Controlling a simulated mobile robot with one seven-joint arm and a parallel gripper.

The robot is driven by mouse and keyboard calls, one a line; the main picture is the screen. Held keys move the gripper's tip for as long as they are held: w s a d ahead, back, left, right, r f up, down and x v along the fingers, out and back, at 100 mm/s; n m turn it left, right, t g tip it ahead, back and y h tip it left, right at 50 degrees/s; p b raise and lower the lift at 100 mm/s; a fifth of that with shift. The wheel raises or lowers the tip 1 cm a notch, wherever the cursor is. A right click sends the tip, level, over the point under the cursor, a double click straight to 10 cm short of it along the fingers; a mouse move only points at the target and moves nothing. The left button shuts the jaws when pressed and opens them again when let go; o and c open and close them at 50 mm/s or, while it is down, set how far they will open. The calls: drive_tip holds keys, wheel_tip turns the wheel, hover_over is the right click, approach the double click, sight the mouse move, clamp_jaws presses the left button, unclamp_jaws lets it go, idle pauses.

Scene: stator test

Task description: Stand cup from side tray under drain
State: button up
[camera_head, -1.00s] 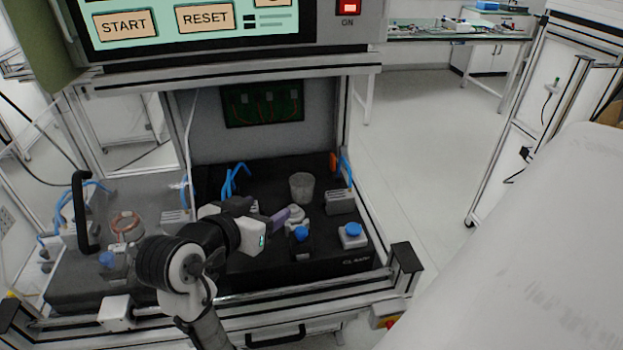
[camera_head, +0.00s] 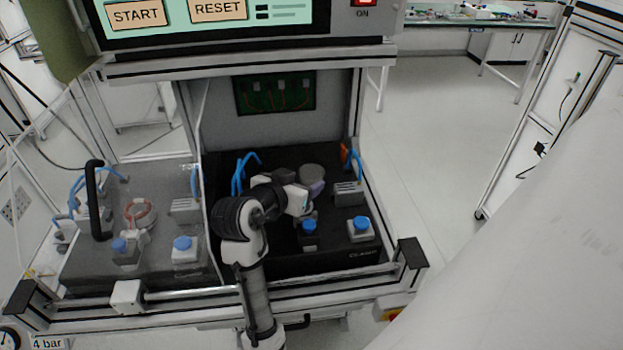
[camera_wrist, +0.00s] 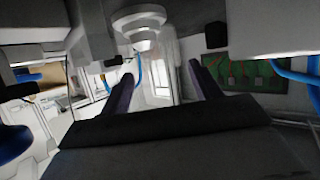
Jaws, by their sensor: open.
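The cup, a plain grey cylinder (camera_head: 312,173), stands upright on the dark bench at the right rear in the head view. My gripper (camera_head: 318,188) is just in front of it, with a purple finger showing; the gripper and wrist cover the cup's lower part. In the wrist view my gripper (camera_wrist: 160,75) has its two dark fingers apart. A pale, see-through area lies between them; I cannot tell whether it is the cup. I cannot make out the drain or side tray for certain.
Blue-capped blocks (camera_head: 361,229) stand at the front right of the bench. Blue hoses rise on both sides. A clear-covered station with a copper ring (camera_head: 139,212) is at left. The green board (camera_head: 275,93) is on the back wall, and the screen housing overhangs above.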

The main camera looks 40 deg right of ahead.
sight(317, 172)
drive_tip(key=x, duration=0.3)
drive_tip(key=shift+w+d+f+p, duration=0.1)
drive_tip(key=shift+w+d+p, duration=0.05)
drive_tip(key=shift+p, duration=0.2)
drive_tip(key=shift+c, duration=0.2)
drive_tip(key=c, duration=0.8)
drive_tip(key=shift+o, duration=0.2)
